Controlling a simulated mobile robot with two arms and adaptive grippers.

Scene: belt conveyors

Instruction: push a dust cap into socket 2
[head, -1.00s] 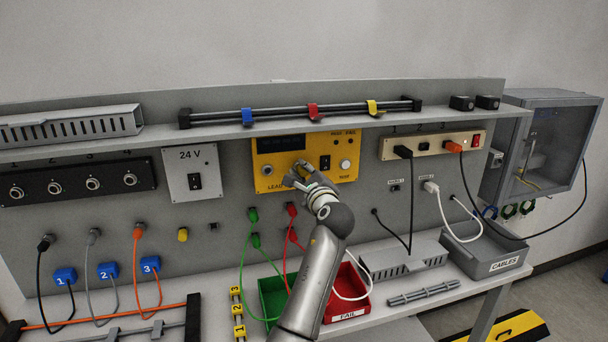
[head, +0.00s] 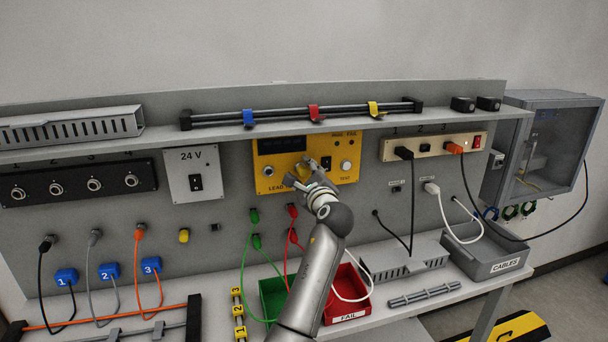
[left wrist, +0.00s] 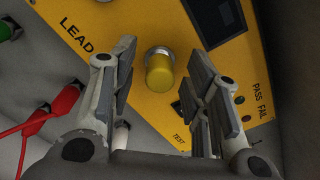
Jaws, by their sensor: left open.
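My left gripper (head: 308,167) is open in front of the yellow lead tester (head: 262,157). In the left wrist view, a yellow dust cap (left wrist: 160,75) lies between the spread fingers of the left gripper (left wrist: 158,82), with a gap on each side. A silver ring (left wrist: 158,52) shows behind the cap, against the tester face. In the head view the gripper mostly hides this spot. Another yellow cap (head: 183,236) sits on the lower back panel. Number 2 appears on both the left black socket strip (head: 75,195) and the beige power strip (head: 437,141); I cannot tell which is meant.
Green leads (head: 253,240) and red leads (head: 292,235) hang below the tester. A green bin (head: 266,294) and a red FAIL bin (head: 347,316) stand below my arm. The shelf (head: 350,122) overhangs the panels. A cable tray (head: 492,270) stands at right.

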